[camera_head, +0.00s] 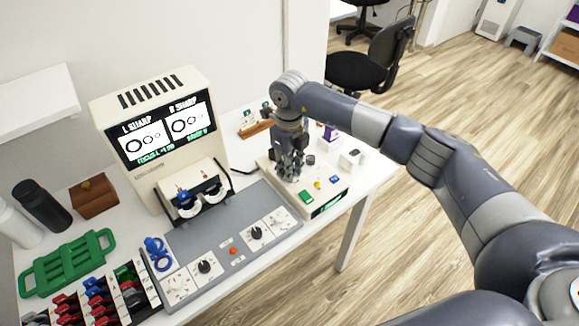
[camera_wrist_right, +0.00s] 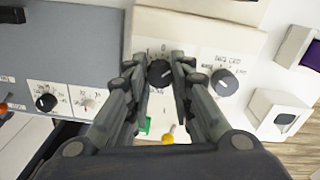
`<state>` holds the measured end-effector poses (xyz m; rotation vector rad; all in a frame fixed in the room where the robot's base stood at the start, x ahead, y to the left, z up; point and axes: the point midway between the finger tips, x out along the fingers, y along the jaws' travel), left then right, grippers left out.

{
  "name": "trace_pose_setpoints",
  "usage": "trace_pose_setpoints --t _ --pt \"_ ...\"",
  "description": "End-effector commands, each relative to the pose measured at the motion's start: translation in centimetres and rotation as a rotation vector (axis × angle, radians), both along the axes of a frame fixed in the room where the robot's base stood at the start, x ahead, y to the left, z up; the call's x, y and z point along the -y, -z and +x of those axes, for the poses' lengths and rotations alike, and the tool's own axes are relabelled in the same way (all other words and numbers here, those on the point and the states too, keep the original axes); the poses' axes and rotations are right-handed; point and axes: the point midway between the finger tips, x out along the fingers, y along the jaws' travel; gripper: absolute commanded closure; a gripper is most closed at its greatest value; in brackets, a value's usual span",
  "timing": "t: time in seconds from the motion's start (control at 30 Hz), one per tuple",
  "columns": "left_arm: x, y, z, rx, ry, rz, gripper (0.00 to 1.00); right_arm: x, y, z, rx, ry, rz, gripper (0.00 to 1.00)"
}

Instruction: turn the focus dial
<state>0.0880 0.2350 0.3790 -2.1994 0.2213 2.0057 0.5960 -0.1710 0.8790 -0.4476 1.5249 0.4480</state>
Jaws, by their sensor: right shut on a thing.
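My right gripper (camera_head: 289,172) reaches down onto the cream control box (camera_head: 332,193) at the right end of the table. In the right wrist view its fingers (camera_wrist_right: 157,68) are shut on a black dial (camera_wrist_right: 160,74), one on each side. The dial's label is mostly covered, so I cannot read its name; the fingers hide the dial in the head view. A second dark dial (camera_wrist_right: 225,82) sits to its right, apart from the fingers. The cream machine's screen (camera_head: 165,132) shows L SHARP and R SHARP with ring figures. My left gripper is not in view.
The box also carries a green button (camera_head: 306,197), a yellow knob (camera_head: 317,184) and a blue button (camera_head: 335,180). A grey panel (camera_head: 215,235) with several dials lies left of it. A small white box (camera_head: 350,158) stands close on the right.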

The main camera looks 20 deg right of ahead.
Motion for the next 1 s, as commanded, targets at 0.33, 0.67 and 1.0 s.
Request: trace_pose_setpoints --t 0.33,0.67,1.0 --pt "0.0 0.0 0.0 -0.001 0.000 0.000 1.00 0.0 -0.1 0.1 0.002 0.011 0.000 1.00" --pt "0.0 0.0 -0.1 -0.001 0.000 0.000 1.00 0.0 -0.1 0.1 0.002 0.010 0.000 0.57" --pt "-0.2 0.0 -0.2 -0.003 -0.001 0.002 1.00 0.0 -1.3 0.1 0.004 0.009 0.000 0.57"
